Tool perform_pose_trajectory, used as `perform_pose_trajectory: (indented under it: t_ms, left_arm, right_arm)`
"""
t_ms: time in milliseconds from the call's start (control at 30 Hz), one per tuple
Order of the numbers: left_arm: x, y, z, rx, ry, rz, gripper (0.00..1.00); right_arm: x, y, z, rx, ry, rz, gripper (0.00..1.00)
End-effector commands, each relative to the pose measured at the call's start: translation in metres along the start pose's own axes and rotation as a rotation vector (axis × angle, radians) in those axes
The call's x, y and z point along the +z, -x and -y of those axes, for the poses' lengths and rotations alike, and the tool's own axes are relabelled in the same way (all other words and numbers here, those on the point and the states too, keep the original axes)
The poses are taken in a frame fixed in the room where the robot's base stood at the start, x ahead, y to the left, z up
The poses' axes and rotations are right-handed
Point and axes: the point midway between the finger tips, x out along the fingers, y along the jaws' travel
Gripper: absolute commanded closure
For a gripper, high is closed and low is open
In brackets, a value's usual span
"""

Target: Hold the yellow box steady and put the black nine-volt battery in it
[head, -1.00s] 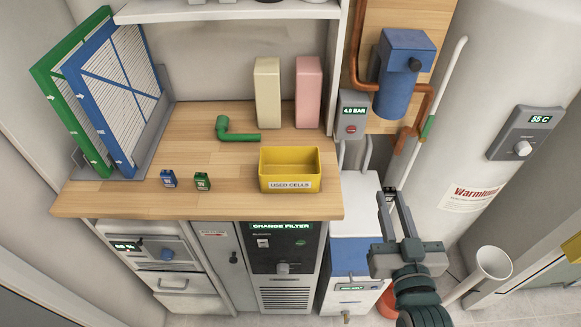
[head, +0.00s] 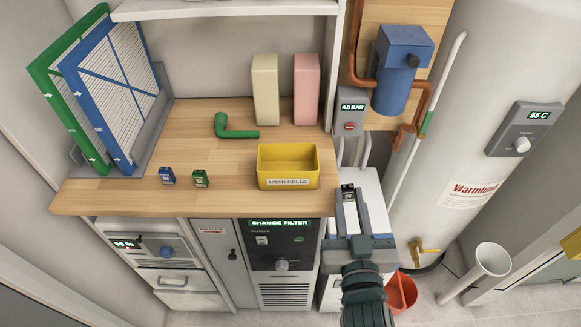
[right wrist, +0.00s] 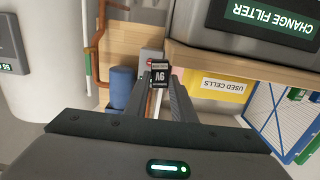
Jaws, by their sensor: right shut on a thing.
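The yellow box (head: 288,182), labelled "USED CELLS", stands upright and open-topped on the wooden counter near its right front corner. Its inside looks empty. In the right wrist view, the labelled side of the yellow box (right wrist: 223,86) shows right of the fingers. My right gripper (head: 348,193) is shut on the black nine-volt battery (head: 348,187), just beyond the counter's right end. The right wrist view shows the black battery (right wrist: 159,73) upright between the fingertips (right wrist: 161,79), its label facing the camera. The gripper and battery are apart from the box. My left gripper is not in view.
A blue battery (head: 167,176) and a green battery (head: 201,179) stand on the counter (head: 120,197) left of the box. A green elbow pipe (head: 228,129), a cream block (head: 265,90) and a pink block (head: 306,90) are behind.

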Motion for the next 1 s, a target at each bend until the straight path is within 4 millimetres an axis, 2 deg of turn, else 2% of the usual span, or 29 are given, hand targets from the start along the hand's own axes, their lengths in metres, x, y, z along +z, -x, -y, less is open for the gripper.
perform_pose_trajectory:
  t_ms: [33, 333, 1000]
  left_arm:
    - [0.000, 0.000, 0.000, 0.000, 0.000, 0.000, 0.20]
    - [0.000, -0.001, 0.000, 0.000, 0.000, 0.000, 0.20]
    - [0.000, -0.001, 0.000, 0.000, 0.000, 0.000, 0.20]
  right_arm:
    - [0.001, 0.001, 0.014, -0.018, -0.013, 0.004, 1.00]
    - [0.001, 0.005, 0.036, -0.017, -0.018, 0.014, 1.00]
    - [-0.003, 0.009, 0.050, -0.005, -0.009, 0.018, 1.00]
